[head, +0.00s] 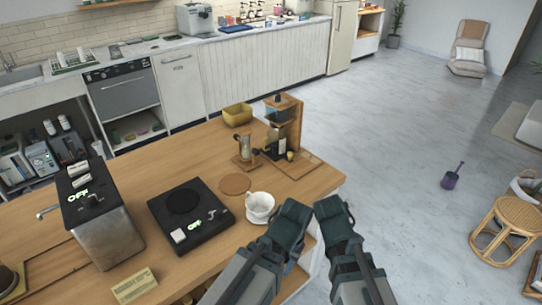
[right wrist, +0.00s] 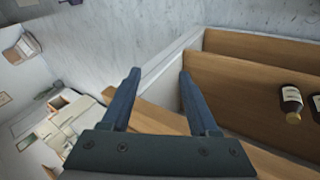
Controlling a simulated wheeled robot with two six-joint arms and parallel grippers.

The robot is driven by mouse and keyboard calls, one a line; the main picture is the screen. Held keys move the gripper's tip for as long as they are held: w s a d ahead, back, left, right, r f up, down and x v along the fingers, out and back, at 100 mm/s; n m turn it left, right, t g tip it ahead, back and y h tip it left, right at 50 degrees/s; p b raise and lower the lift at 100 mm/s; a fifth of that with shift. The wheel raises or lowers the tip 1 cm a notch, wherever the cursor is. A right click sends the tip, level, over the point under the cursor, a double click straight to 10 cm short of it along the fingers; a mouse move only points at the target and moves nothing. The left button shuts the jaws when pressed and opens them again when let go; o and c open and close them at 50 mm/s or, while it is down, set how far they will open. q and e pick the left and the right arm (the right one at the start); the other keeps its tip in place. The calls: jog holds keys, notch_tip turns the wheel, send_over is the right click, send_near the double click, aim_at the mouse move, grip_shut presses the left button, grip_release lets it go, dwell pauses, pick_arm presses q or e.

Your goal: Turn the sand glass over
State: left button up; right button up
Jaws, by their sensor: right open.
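The sand glass (head: 244,148), a small glass in a wooden frame, stands on the wooden cart top in the head view, left of a wooden stand. My left gripper (head: 291,214) is near the cart's front right corner, well short of the sand glass. Its fingers are too bunched in this view to tell whether they are open. My right gripper (head: 333,209) is beside it, off the cart's right edge. In the right wrist view it is open and empty (right wrist: 158,78). The sand glass does not show in that view.
A white dripper cup (head: 260,207), a round cork mat (head: 235,184), a black scale (head: 190,218) and the wooden stand (head: 287,125) are on the cart. A yellow container (head: 237,114) is at the back. Bottles (right wrist: 291,104) sit on shelves in the right wrist view.

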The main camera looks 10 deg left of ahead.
jog(key=w+a+r+n+t+y+b, duration=0.2)
jog(key=w+r+n+t+b, duration=0.25)
jog(key=w+n, duration=0.35)
jog(key=w+a+r+n+t+y+b, duration=0.2)
jog(key=w+a+r+n+t+b, duration=0.15)
jog(key=w+n+t, duration=0.4)
jog(key=n+g+y+b, duration=0.5)
jog(key=n+y, duration=0.7)
jog(key=n, duration=1.1)
send_near(258, 154)
jog(key=shift+g, duration=0.5)
jog(key=d, duration=0.1)
jog(key=s+d+r, duration=0.1)
jog(key=d, duration=0.1)
jog(key=d+p, duration=0.1)
jog(key=shift+s+d+r, duration=0.15)
jog(key=shift+s+d, duration=0.15)
jog(key=shift+d, duration=0.1)
jog(key=shift+s+a+f+n+g+y, duration=0.3)
jog(key=shift+s+n+g, duration=0.1)
jog(key=shift+n, duration=0.25)
jog(key=x, duration=1.4)
grip_shut()
